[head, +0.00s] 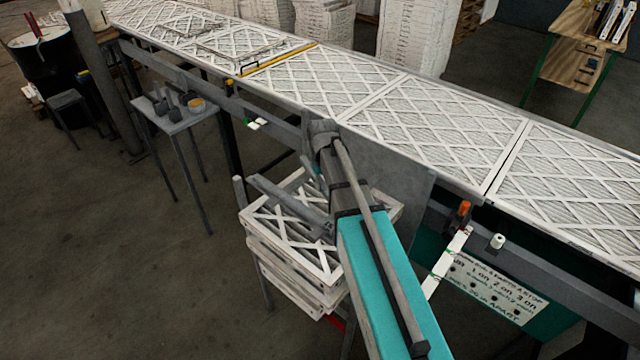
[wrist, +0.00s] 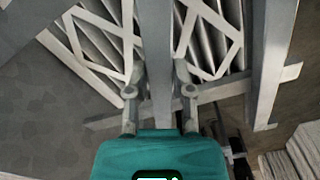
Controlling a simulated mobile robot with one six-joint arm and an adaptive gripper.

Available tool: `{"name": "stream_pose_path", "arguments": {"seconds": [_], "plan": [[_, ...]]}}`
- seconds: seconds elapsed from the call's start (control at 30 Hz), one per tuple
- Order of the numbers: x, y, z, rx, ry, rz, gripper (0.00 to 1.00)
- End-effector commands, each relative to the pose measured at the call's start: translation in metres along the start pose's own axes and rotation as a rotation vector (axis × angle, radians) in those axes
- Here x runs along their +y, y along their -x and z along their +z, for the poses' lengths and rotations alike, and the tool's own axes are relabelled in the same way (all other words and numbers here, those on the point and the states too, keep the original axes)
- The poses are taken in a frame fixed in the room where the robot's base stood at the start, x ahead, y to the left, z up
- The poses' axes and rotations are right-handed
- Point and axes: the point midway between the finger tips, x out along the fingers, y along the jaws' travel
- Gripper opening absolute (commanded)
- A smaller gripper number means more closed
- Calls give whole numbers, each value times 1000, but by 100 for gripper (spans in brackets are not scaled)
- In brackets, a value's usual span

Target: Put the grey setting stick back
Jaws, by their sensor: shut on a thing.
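My gripper (wrist: 160,90) is shut on the grey setting stick (wrist: 157,45), which runs up the middle of the wrist view between the two fingers. In the head view, a long grey bar (head: 285,202), which looks like the same stick, lies slantwise over the top of a stack of white-framed filters (head: 320,262). My arm hides most of the gripper there. I cannot tell whether the stick touches the filter below it. The stick's resting place cannot be made out for certain.
Grey stand bars (wrist: 275,60) rise close to the right of the stick. A long conveyor (head: 485,190) of latticed filters runs behind the stack, with a grey panel (head: 400,185) below its edge. A small grey table (head: 172,118) with pots stands left. Floor at lower left is clear.

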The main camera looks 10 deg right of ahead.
Motion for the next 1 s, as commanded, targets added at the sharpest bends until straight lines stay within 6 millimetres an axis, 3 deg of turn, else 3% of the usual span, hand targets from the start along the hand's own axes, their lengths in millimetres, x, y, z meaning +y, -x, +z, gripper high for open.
{"name": "stream_pose_path", "arguments": {"seconds": [0.93,0.97,1.0], "plan": [[0,-13,0,0,0,0,0],[0,-13,0,0,0,0,32],[0,-12,0,0,0,0,40]]}}
